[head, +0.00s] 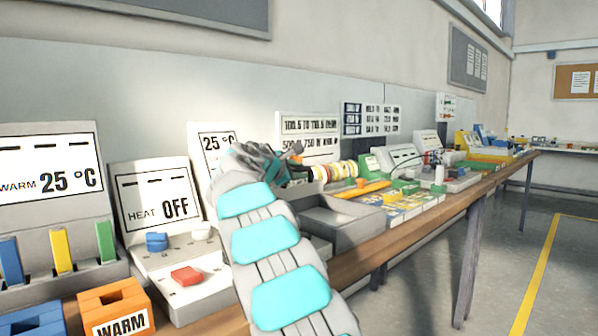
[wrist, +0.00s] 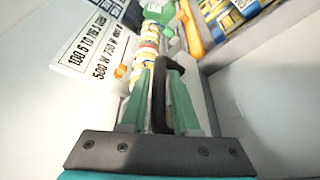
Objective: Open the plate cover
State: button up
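My gripper (wrist: 163,85) fills the lower middle of the wrist view. Its two green fingers stand on either side of a black looped handle (wrist: 160,75) and appear shut on it. A pale grey surface beside the handle looks like the plate cover (wrist: 208,108), but its outline is mostly hidden by the fingers. My arm hides the handle and most of the device there.
A grey tray (head: 352,222) lies right of my arm, with an orange bar (head: 363,189) behind it. Colored rolls (head: 337,171) stand beyond my gripper. A "HEAT OFF" panel (head: 155,200) and a red button (head: 187,276) are to the left. Open floor lies right of the bench.

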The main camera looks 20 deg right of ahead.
jog(key=shift+o, duration=1.4)
jog(key=shift+s+a, duration=0.1)
jog(key=shift+a, duration=0.05)
jog(key=shift+b+v, duration=0.3)
jog(key=shift+v, duration=3.45)
